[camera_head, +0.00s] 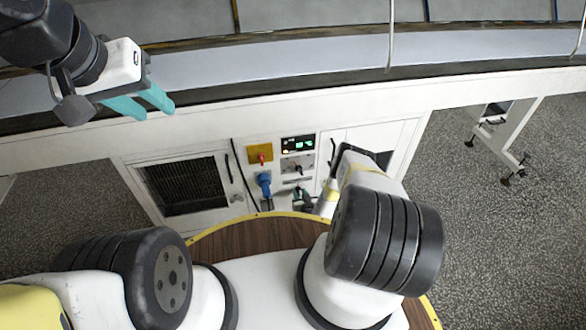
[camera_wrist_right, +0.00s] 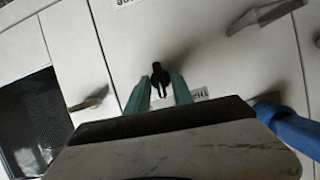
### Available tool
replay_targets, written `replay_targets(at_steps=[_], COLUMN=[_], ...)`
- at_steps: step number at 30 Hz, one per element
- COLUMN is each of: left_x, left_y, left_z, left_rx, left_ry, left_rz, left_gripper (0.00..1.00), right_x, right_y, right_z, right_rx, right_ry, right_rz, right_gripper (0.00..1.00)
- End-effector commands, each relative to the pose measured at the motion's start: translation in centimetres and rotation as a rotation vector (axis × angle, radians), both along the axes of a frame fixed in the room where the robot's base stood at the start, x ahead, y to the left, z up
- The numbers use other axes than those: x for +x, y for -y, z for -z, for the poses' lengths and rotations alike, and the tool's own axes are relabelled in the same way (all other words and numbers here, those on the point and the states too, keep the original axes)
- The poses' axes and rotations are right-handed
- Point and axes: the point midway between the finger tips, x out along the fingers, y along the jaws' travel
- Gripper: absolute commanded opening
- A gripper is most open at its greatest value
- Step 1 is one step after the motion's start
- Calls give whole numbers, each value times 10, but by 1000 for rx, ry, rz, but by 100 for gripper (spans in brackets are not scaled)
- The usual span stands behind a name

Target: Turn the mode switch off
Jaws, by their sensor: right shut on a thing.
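The mode switch, a small black knob (camera_wrist_right: 160,77), sits on the white cabinet face between the teal fingertips of my right gripper (camera_wrist_right: 162,88). The gripper is shut on it. Its long side looks roughly upright in the right wrist view. In the head view my right gripper (camera_head: 303,197) is low on the control panel, and it hides the switch there. My left gripper (camera_head: 155,111) is open and empty, in front of the machine's long white rail at upper left.
The panel carries a yellow plate with a red knob (camera_head: 261,157), a lit display (camera_head: 298,143) and a blue connector (camera_head: 264,181), which also shows beside my right gripper in the wrist view (camera_wrist_right: 288,130). A dark vented door (camera_head: 183,186) stands left.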

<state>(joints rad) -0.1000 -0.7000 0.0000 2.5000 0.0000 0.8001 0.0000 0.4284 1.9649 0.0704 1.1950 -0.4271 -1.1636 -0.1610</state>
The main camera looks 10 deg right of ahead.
Motion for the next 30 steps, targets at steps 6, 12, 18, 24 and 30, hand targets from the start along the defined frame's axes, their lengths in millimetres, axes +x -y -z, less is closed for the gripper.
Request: replay_targets(at_steps=[6,12,18,24,30], left_x=[0,0,0,0,0], left_y=[0,0,0,0,0], left_z=[0,0,0,0,0], left_rx=[0,0,0,0,0], left_ry=[0,0,0,0,0], left_rz=[0,0,0,0,0], left_gripper=[36,36,36,36,36], right_x=[-1,-1,-1,-1,-1], right_y=[-1,-1,-1,-1,-1], right_z=[1,1,1,1,0], right_rx=[-62,-79,-79,-78,-78], right_ry=[-1,0,0,0,1], right_rz=[0,2,2,1,1], right_gripper=[0,0,0,33,33])
